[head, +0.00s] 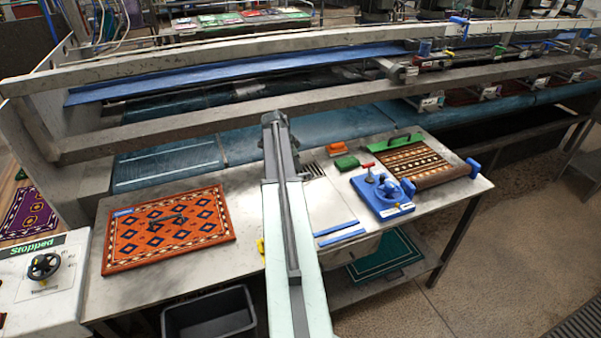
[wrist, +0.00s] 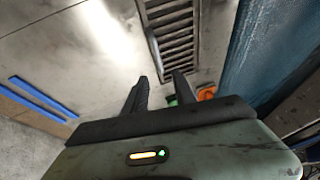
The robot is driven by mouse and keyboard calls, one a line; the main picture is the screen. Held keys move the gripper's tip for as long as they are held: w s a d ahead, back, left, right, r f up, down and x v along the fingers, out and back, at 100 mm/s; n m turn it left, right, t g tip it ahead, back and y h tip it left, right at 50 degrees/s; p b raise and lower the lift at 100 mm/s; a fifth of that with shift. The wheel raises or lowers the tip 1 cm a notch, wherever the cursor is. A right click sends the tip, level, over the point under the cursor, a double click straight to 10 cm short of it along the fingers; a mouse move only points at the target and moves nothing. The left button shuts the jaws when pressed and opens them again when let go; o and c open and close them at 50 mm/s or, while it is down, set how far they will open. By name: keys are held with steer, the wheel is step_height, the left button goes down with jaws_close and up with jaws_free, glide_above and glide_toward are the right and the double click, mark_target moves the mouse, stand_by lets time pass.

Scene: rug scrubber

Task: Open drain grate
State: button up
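The drain grate (head: 312,170) is a small dark slotted metal panel set in the grey worktable, just right of my arm in the head view. The gripper's fingers cannot be made out in the head view.
An orange brush (head: 337,148) and a green brush (head: 346,162) lie right of the grate. A blue device (head: 382,198) and a brown patterned rug (head: 415,162) are further right. An orange rug (head: 168,228) lies left. A long metal beam (head: 200,127) crosses behind the table.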

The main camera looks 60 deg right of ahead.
steer(key=b+x, duration=0.6)
steer(key=x, duration=0.1)
steer(key=shift+w+a+f+b, duration=0.15)
steer(key=shift+a+f+b, duration=0.05)
steer(key=shift+b, duration=0.2)
steer(key=shift+d+f, duration=0.25)
steer(key=shift+f, duration=0.05)
steer(key=shift+r, duration=0.1)
jaws_close()
stand_by(0.7)
